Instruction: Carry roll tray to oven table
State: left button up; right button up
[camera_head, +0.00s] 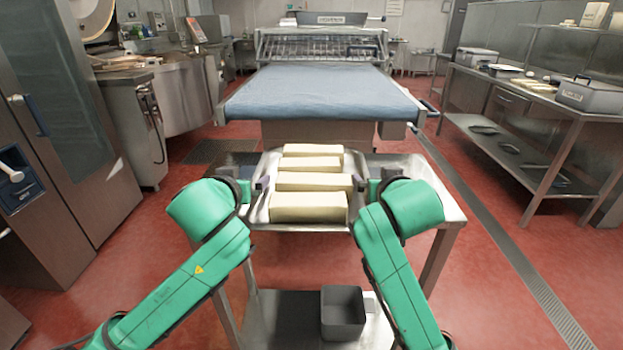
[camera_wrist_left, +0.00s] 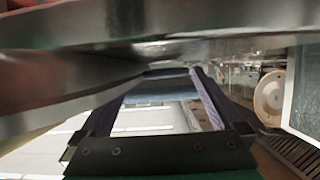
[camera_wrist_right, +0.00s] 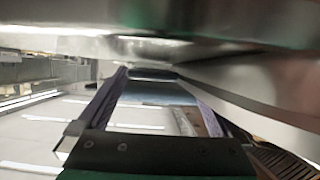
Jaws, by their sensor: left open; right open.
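The roll tray (camera_head: 300,228) is a shallow metal tray on the steel table in the head view. Several pale, loaf-shaped rolls (camera_head: 308,207) lie across it in a row. My left gripper (camera_head: 260,184) is at the tray's left side, and my right gripper (camera_head: 362,184) is at its right side. Both wrist views show the fingers spread, the left pair (camera_wrist_left: 168,75) and the right pair (camera_wrist_right: 152,75), with bare metal close above them. Whether the fingers touch the tray cannot be told. The oven table cannot be identified for sure.
The steel table (camera_head: 447,205) has a lower shelf with a grey bin (camera_head: 343,313). A machine with a blue belt (camera_head: 320,92) stands just behind. A steel workbench (camera_head: 520,115) is at right, a tall cabinet (camera_head: 60,130) at left. Red floor is clear on both sides.

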pick_arm(q)
jog(key=shift+w+f, duration=0.25)
jog(key=shift+w, duration=0.35)
pick_arm(e)
jog(key=shift+w+f, duration=0.25)
jog(key=shift+w, duration=0.35)
pick_arm(q)
jog(key=shift+c, duration=0.3)
pick_arm(e)
jog(key=shift+c, duration=0.3)
pick_arm(q)
grip_shut()
pick_arm(e)
grip_shut()
pick_arm(q)
jog(key=shift+r, duration=0.2)
pick_arm(e)
jog(key=shift+r, duration=0.2)
